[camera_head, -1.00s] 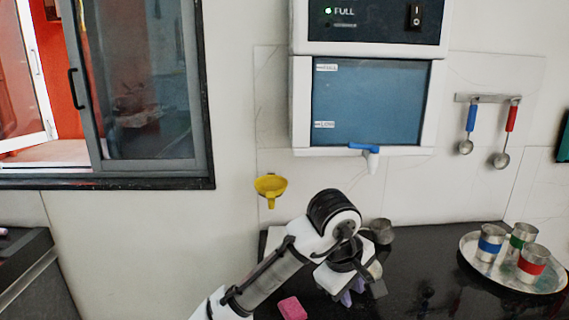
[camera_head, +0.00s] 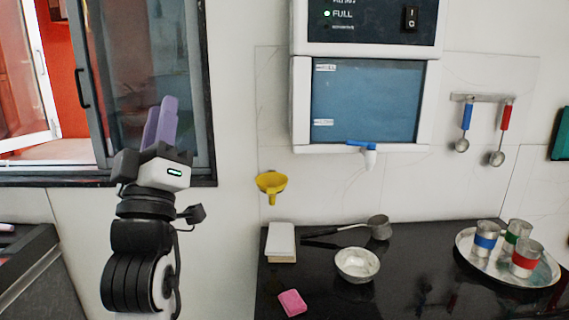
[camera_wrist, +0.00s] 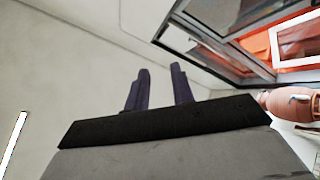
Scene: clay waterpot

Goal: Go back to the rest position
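My gripper (camera_head: 160,120) is raised upright at the left of the head view, in front of the dark window pane. Its two purple fingers point up and touch nothing I can make out. In the wrist view my gripper (camera_wrist: 159,88) shows the fingers apart with an empty gap between them. The arm is folded up, clear of the counter (camera_head: 400,290).
The counter holds a white bowl (camera_head: 357,265), pink sponge (camera_head: 292,302), white block (camera_head: 281,242), metal ladle (camera_head: 379,228) and tray (camera_head: 467,262) with several cups. A yellow funnel (camera_head: 271,185) hangs on the wall. A clay pot (camera_wrist: 288,104) shows in the wrist view.

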